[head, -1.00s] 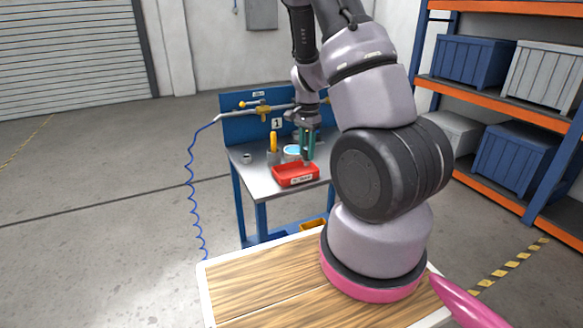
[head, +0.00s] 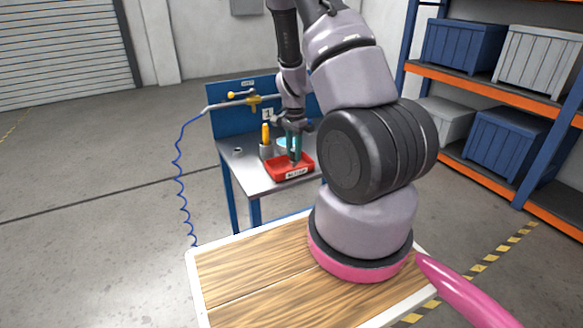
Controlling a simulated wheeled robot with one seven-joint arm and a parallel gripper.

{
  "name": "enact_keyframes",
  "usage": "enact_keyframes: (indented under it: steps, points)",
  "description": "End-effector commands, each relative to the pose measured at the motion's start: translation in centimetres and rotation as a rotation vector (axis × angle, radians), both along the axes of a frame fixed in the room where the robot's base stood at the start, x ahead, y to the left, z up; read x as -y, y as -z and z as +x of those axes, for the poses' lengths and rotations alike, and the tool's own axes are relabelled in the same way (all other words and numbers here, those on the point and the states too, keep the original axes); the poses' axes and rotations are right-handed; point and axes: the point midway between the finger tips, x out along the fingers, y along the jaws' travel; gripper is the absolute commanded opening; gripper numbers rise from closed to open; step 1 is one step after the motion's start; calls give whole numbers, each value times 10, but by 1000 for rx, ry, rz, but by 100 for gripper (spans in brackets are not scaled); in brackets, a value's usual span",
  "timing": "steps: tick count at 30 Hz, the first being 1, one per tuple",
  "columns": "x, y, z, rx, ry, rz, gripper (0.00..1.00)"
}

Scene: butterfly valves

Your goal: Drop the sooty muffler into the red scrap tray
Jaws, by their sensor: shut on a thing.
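The red scrap tray (head: 276,174) sits at the front of the metal workbench top and has a white label on its front wall. My gripper (head: 294,158), with teal fingers, points down over the tray, its tips at the height of the tray's back part. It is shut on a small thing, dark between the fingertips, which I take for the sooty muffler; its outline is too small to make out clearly. I cannot tell whether it touches the tray floor.
Behind the tray stand a grey cup with a yellow-handled tool (head: 266,136) and a light blue round thing (head: 281,143). A small grey ring-like part (head: 238,150) lies at left. A pipe with a yellow valve (head: 253,101) runs along the blue back panel (head: 229,124).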

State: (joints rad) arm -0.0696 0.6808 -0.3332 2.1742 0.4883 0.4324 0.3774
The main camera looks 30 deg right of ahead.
Motion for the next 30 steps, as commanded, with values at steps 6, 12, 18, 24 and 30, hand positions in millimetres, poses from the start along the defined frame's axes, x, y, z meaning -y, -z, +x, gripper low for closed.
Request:
enact_keyframes:
  steps: [6,12,18,24,30]
  points:
    - [0,2,0,0,0,0,0]
    - [0,2,0,0,0,0,69]
    - [0,2,0,0,0,0,69]
    - [0,-7,1,2,-2,0,69]
    - [-1,-44,1,5,-3,0,69]
